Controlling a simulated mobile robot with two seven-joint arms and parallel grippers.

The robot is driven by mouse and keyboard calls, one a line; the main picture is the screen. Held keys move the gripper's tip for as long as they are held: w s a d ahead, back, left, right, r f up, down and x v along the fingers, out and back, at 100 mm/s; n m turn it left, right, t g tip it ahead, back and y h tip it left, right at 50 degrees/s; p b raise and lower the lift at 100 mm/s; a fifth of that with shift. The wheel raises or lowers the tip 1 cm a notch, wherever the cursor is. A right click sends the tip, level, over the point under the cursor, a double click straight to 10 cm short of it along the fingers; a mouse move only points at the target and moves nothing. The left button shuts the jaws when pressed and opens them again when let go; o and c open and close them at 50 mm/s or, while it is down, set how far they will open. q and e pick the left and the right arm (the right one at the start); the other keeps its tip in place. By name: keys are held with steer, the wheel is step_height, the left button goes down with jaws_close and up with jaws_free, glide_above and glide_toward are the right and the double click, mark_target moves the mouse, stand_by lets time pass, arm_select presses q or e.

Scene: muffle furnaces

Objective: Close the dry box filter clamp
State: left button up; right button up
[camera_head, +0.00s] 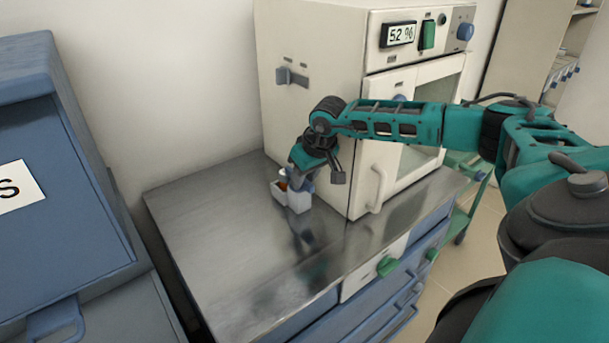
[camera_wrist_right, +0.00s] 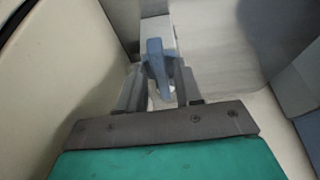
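The dry box is the cream cabinet (camera_head: 310,110) with a display reading 52 %. A small white fitting (camera_head: 298,201) with a bit of orange stands at the foot of its left side, on the steel top. A blue-grey lever-like part, which looks like the filter clamp (camera_wrist_right: 157,62), shows in the right wrist view. My right gripper (camera_head: 300,178) reaches down over the white fitting. In the wrist view its two fingers (camera_wrist_right: 161,84) stand apart, one each side of the blue part. I cannot tell whether they press on it. My left gripper is out of view.
The steel benchtop (camera_head: 225,235) is clear to the left and front. A grey latch (camera_head: 291,76) sticks out of the box's left wall above my wrist. A blue cabinet (camera_head: 60,170) stands at the left. A door handle (camera_head: 378,190) projects at the front.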

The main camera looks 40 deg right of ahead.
steer(key=shift+o, duration=0.4)
steer(key=shift+r, duration=0.15)
steer(key=shift+s+r, duration=0.1)
steer(key=shift+r, duration=0.2)
steer(key=v, duration=1.2)
steer(key=shift+s, duration=0.1)
